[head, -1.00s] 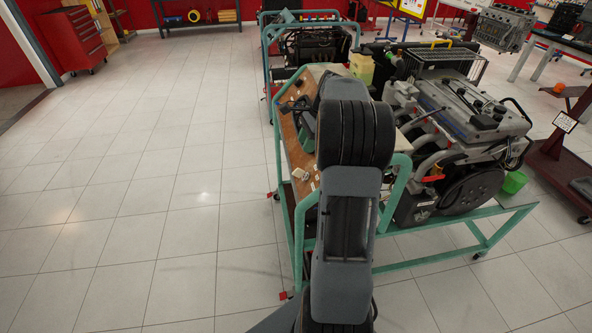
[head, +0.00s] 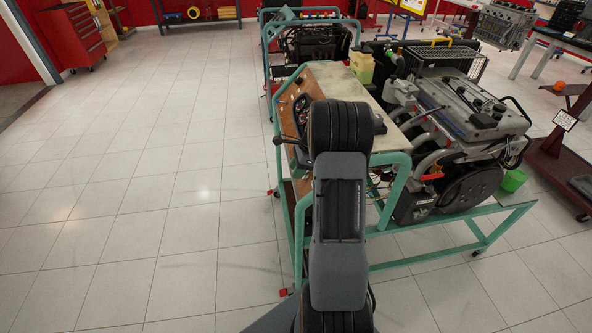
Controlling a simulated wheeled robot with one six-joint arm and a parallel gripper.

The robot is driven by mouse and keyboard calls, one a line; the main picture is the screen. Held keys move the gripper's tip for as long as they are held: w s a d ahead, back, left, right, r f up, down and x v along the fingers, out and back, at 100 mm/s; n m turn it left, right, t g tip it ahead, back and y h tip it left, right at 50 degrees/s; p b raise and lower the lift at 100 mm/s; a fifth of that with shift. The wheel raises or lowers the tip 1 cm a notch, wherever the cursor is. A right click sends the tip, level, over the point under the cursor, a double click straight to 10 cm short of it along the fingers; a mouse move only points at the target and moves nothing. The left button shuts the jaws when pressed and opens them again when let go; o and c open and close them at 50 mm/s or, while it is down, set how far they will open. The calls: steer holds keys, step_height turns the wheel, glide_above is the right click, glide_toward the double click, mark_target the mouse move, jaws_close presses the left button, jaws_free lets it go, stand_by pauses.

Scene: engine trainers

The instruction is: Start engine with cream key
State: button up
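The engine trainer has a slanted wooden control panel (head: 290,92) on a green tube frame (head: 290,215), with the grey engine (head: 465,110) behind it to the right. Dark gauges (head: 300,108) show on the panel's upper part. My arm stands upright across the lower panel and hides much of it. A small dark end piece that looks like part of my gripper (head: 284,141) sticks out left of the arm, close in front of the panel. Its fingers are too small and dark to read. I cannot make out the cream key or the ignition switch.
A second trainer (head: 318,42) stands behind. A yellowish bottle (head: 362,66) stands beside the panel top, and a green cup (head: 513,181) is at the engine's right. A red tool cabinet (head: 72,38) is far left. The tiled floor on the left is clear.

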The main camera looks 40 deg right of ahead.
steer(key=shift+a+f, duration=0.15)
steer(key=shift+f, duration=0.2)
jaws_close()
